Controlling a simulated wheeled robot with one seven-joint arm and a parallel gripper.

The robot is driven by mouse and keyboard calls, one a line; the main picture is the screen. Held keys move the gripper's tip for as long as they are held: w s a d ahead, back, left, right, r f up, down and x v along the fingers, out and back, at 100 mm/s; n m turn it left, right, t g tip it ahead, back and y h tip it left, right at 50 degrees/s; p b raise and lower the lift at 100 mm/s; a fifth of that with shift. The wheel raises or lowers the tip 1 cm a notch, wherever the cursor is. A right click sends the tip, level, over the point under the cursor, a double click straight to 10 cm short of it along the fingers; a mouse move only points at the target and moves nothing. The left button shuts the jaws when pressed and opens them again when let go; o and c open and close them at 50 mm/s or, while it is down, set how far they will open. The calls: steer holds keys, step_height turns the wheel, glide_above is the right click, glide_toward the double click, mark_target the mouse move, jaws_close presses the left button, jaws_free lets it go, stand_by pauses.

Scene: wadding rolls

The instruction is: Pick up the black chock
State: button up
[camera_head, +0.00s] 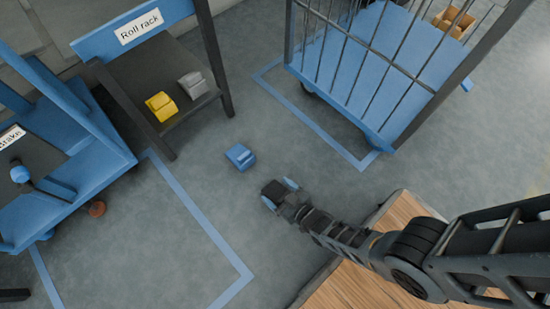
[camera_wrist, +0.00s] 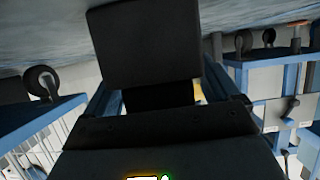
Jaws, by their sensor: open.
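The black chock (camera_head: 273,189) is a dark block at the end of my arm in the head view. My gripper (camera_head: 279,194) has its blue fingertips on either side of the chock, and its jaws are open. In the wrist view the black chock (camera_wrist: 145,45) fills the upper middle, just beyond my gripper (camera_wrist: 160,90), with a blue finger on each side. Whether a finger touches the chock, and whether it rests on the floor, I cannot tell.
A blue chock (camera_head: 240,157) lies on the floor nearby. A yellow chock (camera_head: 161,106) and a grey chock (camera_head: 194,85) sit on the roll rack (camera_head: 135,97). A blue barred cart (camera_head: 375,55) stands at the upper right. A wooden platform (camera_head: 350,290) lies below my arm.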

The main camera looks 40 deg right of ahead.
steer(key=c, duration=1)
steer(key=shift+c, duration=0.5)
steer(key=shift+r, duration=0.15)
